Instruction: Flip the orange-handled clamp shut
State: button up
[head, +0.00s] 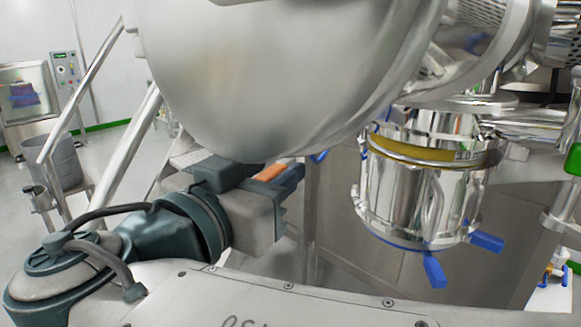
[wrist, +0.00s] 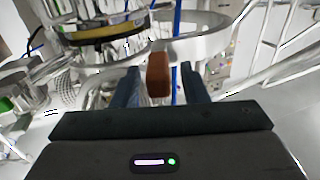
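The orange clamp handle (wrist: 158,76) lies between the two blue-grey fingers of my gripper (wrist: 160,70) in the wrist view. A gap shows on each side of the handle, so the fingers are open around it and not pressed on it. Behind the handle is a curved pale metal band (wrist: 208,42), which seems to belong to the clamp. In the head view, my gripper (head: 291,180) is just below the big steel vessel, with a bit of the orange handle (head: 270,173) showing at it. The rest of the clamp is hidden there by the vessel and my gripper.
The large rounded steel vessel (head: 265,70) hangs close above my gripper. A steel container with a yellow band (head: 425,150) and blue tabs stands to the right. Slanted metal rails (head: 130,150) are on the left. Open floor shows at far left.

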jog(key=shift+w+d, duration=0.1)
jog(key=shift+w, duration=0.05)
grip_shut()
jog(key=shift+d, duration=0.1)
